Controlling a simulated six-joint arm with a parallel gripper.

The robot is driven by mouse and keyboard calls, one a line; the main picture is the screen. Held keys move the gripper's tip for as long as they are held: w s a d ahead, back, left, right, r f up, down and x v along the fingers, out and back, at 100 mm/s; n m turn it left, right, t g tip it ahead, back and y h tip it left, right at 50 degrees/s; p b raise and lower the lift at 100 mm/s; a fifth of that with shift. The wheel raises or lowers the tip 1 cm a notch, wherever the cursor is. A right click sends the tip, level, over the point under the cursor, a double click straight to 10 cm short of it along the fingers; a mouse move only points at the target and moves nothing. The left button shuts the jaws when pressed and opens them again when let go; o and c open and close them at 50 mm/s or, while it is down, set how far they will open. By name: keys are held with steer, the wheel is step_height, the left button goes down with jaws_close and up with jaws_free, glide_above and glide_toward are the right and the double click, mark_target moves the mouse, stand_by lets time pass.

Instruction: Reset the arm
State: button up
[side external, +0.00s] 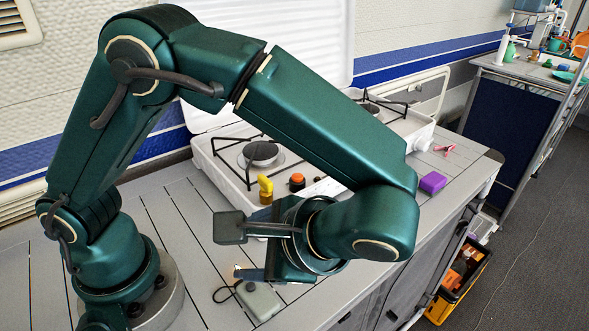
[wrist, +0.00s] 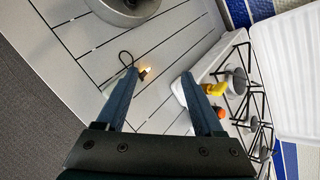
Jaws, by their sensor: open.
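My gripper (side external: 236,250) is in front of the stove in the side view, low over the grey slatted counter (side external: 165,215), with its fingers pointing left. In the wrist view the two fingers of my gripper (wrist: 157,80) are spread wide apart. My arm is bent, with the elbow high and the forearm reaching down across the stove. A small grey box with a black cord loop (side external: 258,300) lies on the counter below the gripper. In the wrist view one finger partly hides it.
A white two-burner stove (side external: 208,163) stands behind the gripper, partly hidden by my arm. A yellow item (side external: 265,189) and an orange-topped item (side external: 297,182) are near its front. A purple block (side external: 432,182) and a pink item (side external: 445,150) lie right. Counter at left is mostly clear.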

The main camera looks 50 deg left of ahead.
steer(key=a+r+n+t+h, duration=0.6)
steer(key=t+h, duration=0.1)
steer(key=h, duration=0.2)
steer(key=shift+a+n+t, duration=0.3)
stand_by(0.4)
